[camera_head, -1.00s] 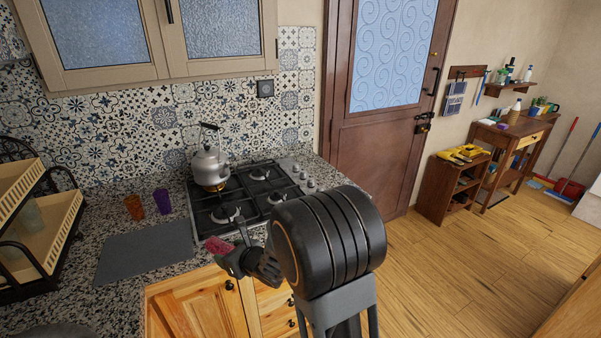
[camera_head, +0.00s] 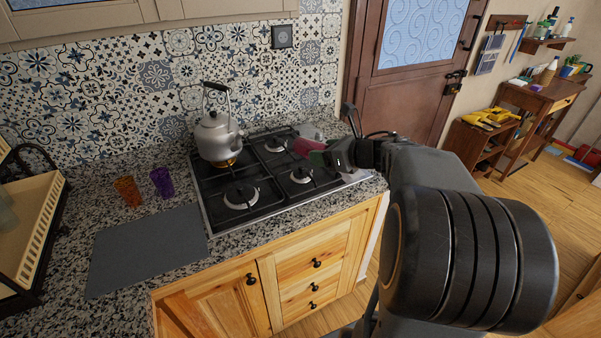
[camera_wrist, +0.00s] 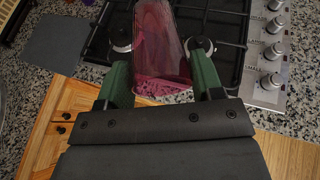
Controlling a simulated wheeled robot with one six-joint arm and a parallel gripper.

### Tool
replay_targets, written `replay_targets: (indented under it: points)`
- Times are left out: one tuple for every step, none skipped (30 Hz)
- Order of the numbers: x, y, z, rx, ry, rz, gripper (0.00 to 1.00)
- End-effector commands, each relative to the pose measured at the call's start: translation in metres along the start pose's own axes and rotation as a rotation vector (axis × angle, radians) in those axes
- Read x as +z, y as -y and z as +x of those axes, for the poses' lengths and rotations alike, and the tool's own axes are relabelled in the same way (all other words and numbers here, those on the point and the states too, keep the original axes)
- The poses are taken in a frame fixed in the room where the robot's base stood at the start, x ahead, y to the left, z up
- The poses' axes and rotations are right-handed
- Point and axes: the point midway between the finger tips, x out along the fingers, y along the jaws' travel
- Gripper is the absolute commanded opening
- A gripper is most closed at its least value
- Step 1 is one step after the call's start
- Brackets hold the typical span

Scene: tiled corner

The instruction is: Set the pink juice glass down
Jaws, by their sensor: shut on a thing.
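The pink juice glass (camera_wrist: 160,45) is a clear pink tumbler between the green fingers of my gripper (camera_wrist: 163,82) in the wrist view. My gripper is shut on it. In the head view the pink glass (camera_head: 308,148) shows at the end of my gripper (camera_head: 322,155), tilted well over and seen above the right part of the stove. An orange glass (camera_head: 127,191) and a purple glass (camera_head: 162,181) stand upright on the counter left of the stove. A grey mat (camera_head: 147,250) lies on the counter in front of them.
A metal kettle (camera_head: 217,136) stands on the back left burner of the gas stove (camera_head: 240,215). A dish rack (camera_head: 38,225) is at the far left. The grey mat is bare. Stove knobs (camera_wrist: 271,50) lie right of my gripper in the wrist view.

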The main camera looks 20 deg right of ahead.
Motion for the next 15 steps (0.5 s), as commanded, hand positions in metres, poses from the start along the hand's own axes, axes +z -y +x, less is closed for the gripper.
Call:
replay_targets:
  points:
    - [-0.006, 0.006, -0.013, -0.003, 0.001, -0.003, 0.31]
    - [-0.006, 0.007, -0.019, -0.002, 0.002, -0.001, 0.31]
    - [-0.007, 0.009, -0.027, 0.000, 0.000, -0.002, 0.32]
    - [-0.008, 0.009, -0.031, 0.000, 0.001, -0.001, 0.32]
    - [-0.009, 0.010, -0.034, 0.001, 0.001, -0.001, 0.32]
    - [-0.009, 0.012, -0.036, 0.001, 0.000, 0.001, 0.32]
    - [-0.010, 0.013, -0.036, 0.002, 0.000, 0.001, 0.32]
    - [-0.010, 0.015, -0.034, 0.003, -0.001, 0.002, 0.32]
    - [-0.010, 0.017, -0.030, 0.004, -0.001, 0.004, 0.31]
    - [-0.010, 0.019, -0.025, 0.006, -0.001, 0.004, 0.31]
    - [-0.011, 0.021, -0.018, 0.008, -0.002, 0.005, 0.31]
    - [-0.011, 0.026, -0.009, 0.008, -0.002, 0.005, 0.31]
    - [-0.011, 0.028, -0.001, 0.010, -0.001, 0.004, 0.31]
    - [-0.012, 0.032, 0.008, 0.009, -0.003, 0.005, 0.31]
    - [-0.012, 0.036, 0.018, 0.010, -0.002, 0.004, 0.31]
